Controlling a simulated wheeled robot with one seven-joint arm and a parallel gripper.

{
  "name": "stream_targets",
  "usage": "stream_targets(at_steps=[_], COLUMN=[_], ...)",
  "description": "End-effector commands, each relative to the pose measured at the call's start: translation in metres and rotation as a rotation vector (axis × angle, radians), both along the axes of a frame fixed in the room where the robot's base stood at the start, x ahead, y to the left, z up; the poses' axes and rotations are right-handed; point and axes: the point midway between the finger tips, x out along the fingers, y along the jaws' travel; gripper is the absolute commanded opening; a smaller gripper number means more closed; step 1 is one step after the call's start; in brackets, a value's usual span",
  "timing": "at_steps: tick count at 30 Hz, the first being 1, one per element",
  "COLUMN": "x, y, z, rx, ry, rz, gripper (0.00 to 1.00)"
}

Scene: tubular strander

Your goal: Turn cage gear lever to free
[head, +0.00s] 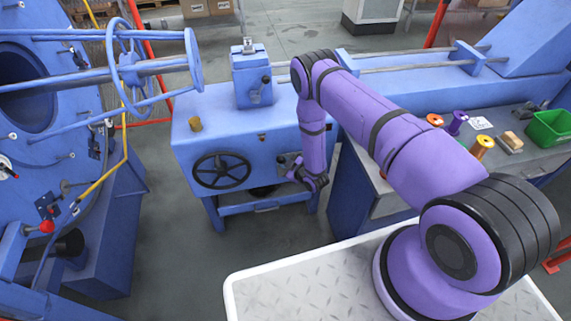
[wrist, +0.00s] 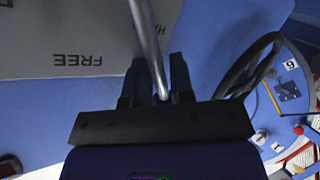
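The cage gear lever (wrist: 148,35) is a bare metal rod. In the wrist view it slants down from the top edge, and its near end lies between my gripper's fingers. My gripper (wrist: 159,62) is open around the rod, close to it on the left with a small gap on the right. A grey plate (wrist: 90,30) behind the lever carries the word FREE, upside down, left of the rod. In the head view my gripper (head: 301,178) is at the front of the blue gear cabinet (head: 240,130); the lever is mostly hidden there.
A black handwheel (head: 221,171) is on the cabinet front, left of my gripper; its rim (wrist: 240,75) shows close on the right in the wrist view. A bench (head: 400,200) with spools and a green bin (head: 549,128) stands to the right. The strander cage (head: 125,70) is left.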

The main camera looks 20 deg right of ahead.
Motion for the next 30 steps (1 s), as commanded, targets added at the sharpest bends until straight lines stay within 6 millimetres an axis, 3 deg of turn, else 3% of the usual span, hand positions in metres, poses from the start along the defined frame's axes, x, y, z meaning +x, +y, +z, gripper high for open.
stream_targets(at_steps=[8,11,22,30], x=[0.001,0.001,0.001,0.000], y=[0.000,0.000,-0.002,-0.017], z=[0.000,0.000,0.001,0.008], rx=[0.000,0.000,0.027,0.169], ry=[0.000,0.000,-0.002,-0.011], rz=[0.000,0.000,-0.002,-0.004], gripper=[0.22,0.00,0.00,0.00])
